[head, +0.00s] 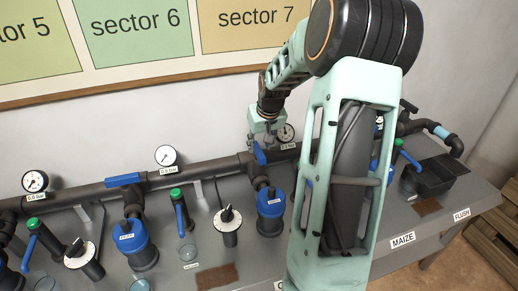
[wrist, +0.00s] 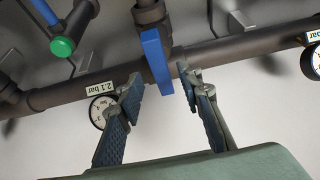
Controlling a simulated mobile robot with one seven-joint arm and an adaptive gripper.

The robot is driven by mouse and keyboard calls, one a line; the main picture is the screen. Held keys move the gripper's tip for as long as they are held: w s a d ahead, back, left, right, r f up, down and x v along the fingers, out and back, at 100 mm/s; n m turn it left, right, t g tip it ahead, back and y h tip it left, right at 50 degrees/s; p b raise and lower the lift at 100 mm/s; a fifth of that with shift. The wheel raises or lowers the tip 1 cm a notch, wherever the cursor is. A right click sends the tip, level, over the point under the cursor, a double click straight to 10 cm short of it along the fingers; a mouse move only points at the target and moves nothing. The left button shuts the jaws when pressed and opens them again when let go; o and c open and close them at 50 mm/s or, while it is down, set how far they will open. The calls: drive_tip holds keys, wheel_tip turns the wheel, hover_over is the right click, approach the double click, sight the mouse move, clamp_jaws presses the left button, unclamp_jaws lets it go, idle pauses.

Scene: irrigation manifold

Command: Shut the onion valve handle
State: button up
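A blue valve handle (head: 260,153) sits on a dark branch pipe at the main pipe, directly below my gripper (head: 262,135) in the head view. No readable onion label shows, so I cannot confirm its name. In the wrist view the handle (wrist: 157,62) lies along the branch pipe, across the main pipe. My gripper (wrist: 161,78) is open there, with the handle's near end between its two fingertips. My arm hides part of the bench in the head view.
The main pipe (head: 80,194) runs along the wall with gauges; one gauge (wrist: 101,112) is close to the left finger. Another blue handle (head: 123,180) lies along the main pipe. Blue-capped units (head: 133,237), dials and green-topped taps (head: 175,194) crowd the bench. A MAIZE label (head: 403,240) is at right.

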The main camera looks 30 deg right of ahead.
sight(259, 150)
drive_tip(key=shift+x, duration=1.6)
clamp_jaws()
